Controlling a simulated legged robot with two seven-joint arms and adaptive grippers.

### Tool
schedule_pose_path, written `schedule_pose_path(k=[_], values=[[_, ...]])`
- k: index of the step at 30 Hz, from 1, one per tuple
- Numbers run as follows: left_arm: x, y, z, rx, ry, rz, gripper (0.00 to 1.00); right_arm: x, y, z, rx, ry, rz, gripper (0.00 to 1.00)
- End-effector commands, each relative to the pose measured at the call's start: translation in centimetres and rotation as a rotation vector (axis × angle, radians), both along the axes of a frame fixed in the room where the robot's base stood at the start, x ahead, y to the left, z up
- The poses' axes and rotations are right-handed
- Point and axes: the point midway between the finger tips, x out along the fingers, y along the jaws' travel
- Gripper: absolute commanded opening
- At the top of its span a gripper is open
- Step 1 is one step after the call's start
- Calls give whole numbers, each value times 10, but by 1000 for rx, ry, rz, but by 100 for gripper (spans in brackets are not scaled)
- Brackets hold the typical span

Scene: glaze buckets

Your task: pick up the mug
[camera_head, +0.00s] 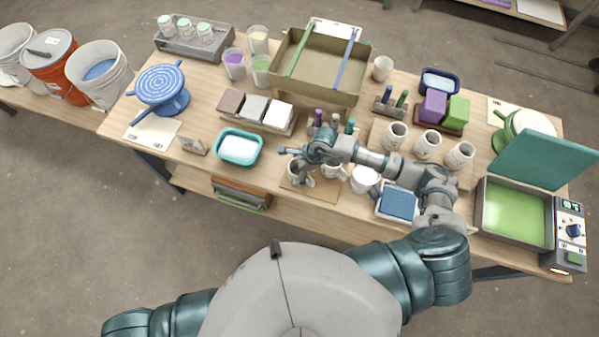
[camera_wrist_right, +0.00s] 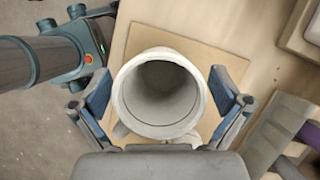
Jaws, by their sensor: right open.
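A pale mug (camera_head: 294,172) stands on a tan board (camera_head: 320,190) near the front edge of the table. My right gripper (camera_head: 301,168) is at this mug and partly hides it in the head view. In the right wrist view, the round mouth of the mug (camera_wrist_right: 163,92) faces the camera, and the mug looks empty. The blue-padded fingers of the right gripper (camera_wrist_right: 160,95) are spread, one on each side of the mug, with a small gap visible. My left gripper is not in view.
A teal tray (camera_head: 239,148) lies to the left.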

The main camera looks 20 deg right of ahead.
Motion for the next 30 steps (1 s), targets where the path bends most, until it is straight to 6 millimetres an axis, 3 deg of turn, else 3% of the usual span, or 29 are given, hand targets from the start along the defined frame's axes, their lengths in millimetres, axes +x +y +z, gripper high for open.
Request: schedule_pose_path(k=[7, 16, 25, 30], values=[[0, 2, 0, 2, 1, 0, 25, 0, 1, -2, 1, -1, 0, 100], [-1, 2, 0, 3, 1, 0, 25, 0, 1, -2, 1, -1, 0, 25], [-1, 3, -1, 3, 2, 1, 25, 2, 1, 4, 1, -4, 0, 24], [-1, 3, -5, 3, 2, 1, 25, 2, 1, 35, 2, -8, 0, 24]])
